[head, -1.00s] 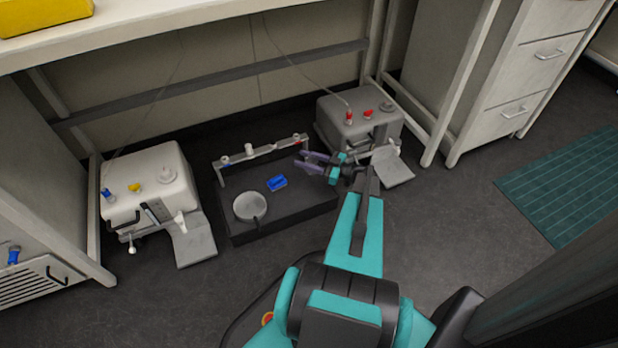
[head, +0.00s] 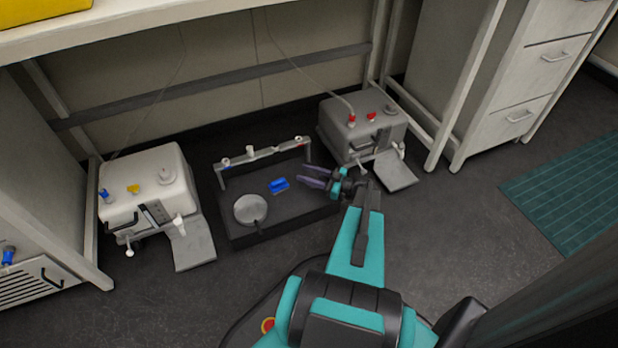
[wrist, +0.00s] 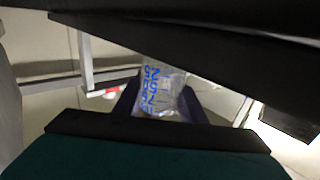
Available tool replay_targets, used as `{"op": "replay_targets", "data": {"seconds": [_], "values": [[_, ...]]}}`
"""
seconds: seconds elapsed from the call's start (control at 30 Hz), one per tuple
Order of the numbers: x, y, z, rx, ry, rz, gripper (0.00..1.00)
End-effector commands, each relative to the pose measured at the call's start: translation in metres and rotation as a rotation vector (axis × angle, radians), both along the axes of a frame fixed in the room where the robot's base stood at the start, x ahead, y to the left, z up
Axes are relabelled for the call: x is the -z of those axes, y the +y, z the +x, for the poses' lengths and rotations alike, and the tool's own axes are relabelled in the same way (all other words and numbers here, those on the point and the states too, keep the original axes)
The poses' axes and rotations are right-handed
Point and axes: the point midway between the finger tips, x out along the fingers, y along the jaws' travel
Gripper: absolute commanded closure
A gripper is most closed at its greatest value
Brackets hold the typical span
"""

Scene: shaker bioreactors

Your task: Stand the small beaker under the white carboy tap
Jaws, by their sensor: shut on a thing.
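In the wrist view a small clear beaker (wrist: 162,95) with blue printing sits between the fingers of my gripper (wrist: 160,100), which is shut on it. In the head view my gripper (head: 312,177) reaches left over the right part of the black tray; the beaker cannot be made out there. The white carboy (head: 150,185) stands on the floor at the left, well apart from my gripper. A small white fitting, apparently its tap (head: 179,224), shows at its front right, above a grey plate (head: 194,246).
A bench (head: 200,13) overhangs behind. The front-left floor is clear.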

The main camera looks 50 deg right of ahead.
Motion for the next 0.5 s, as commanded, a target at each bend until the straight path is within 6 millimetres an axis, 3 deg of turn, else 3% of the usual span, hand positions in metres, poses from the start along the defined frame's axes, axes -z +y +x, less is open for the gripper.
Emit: {"op": "replay_targets", "data": {"seconds": [0.03, 0.13, 0.5], "values": [[0.0107, -0.0005, 0.0005, 0.0, 0.0, 0.001, 0.84], [0.018, 0.0, 0.0003, -0.001, 0.0, 0.001, 0.84], [0.0187, 0.0008, 0.0004, -0.001, 0.0, 0.001, 0.84]]}}
